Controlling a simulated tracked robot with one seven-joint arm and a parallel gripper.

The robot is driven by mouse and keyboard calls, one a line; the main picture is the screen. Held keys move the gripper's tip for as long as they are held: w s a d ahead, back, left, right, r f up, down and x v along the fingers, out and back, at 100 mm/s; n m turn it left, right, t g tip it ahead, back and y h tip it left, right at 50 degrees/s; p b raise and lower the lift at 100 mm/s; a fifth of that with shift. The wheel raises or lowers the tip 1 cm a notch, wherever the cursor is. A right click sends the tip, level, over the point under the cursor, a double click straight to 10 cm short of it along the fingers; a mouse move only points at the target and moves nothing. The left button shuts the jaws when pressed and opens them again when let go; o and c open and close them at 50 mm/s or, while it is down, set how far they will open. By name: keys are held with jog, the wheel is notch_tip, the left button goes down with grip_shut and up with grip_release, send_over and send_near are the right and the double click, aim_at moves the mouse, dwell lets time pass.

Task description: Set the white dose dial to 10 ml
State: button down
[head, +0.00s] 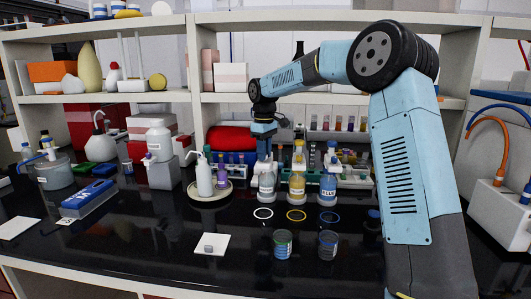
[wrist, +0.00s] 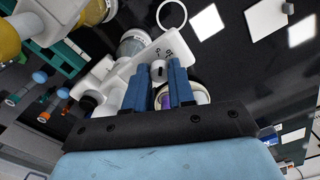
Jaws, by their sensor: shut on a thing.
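The white-labelled bottle (head: 266,187) stands at the left of a row of three dispenser bottles on the black bench, with its white ring (head: 263,213) in front. My gripper (head: 264,152) is over its top, pointing down. In the wrist view, the white dispenser head (wrist: 172,47) has small printed dose marks, too small to read surely. The two blue fingers of my gripper (wrist: 166,68) are closed around the small white dose dial (wrist: 158,71). The fingers hide part of the dial, so its setting cannot be read. The clear bottle shoulder (wrist: 132,43) shows beneath the head.
The yellow-labelled bottle (head: 297,187) and blue-labelled bottle (head: 328,188) stand close on the right. Two jars (head: 283,244) (head: 328,244) stand in front. A white wash bottle (head: 204,178) stands on a round tray at left. The front bench is mostly clear.

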jog(key=m, duration=0.5)
jog(key=shift+m, duration=0.4)
dwell(0.3)
jog(key=c, duration=1)
grip_release()
jog(key=shift+o, duration=0.2)
notch_tip(320, 180, up, 14)
jog(key=shift+f, duration=0.2)
jog(key=shift+w, duration=0.1)
